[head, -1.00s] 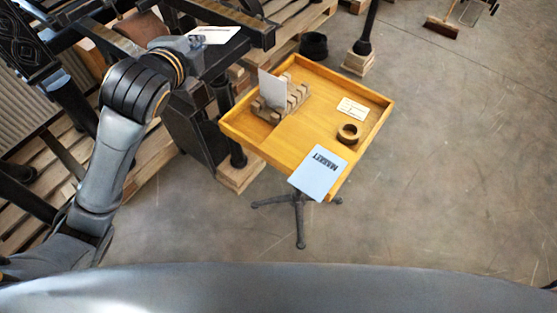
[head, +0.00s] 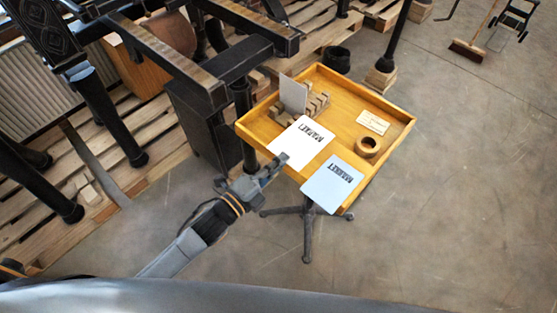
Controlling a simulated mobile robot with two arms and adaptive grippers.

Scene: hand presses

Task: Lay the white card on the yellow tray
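The white card (head: 301,142), printed with dark letters, is over the left front part of the yellow tray (head: 341,115) and covers part of its rim. I cannot tell whether it touches the tray floor. My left gripper (head: 279,163) is at the card's near left corner, shut on it, just outside the tray's front left rim. The fingertips are small and partly hidden at the card. My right gripper is out of view.
A light blue card (head: 332,183) overlaps the tray's front edge. A wooden slotted rack (head: 314,104) with an upright grey card (head: 293,94), a small label (head: 373,122) and a round wooden ring (head: 367,146) are in the tray. A dark press frame (head: 217,60) stands left.

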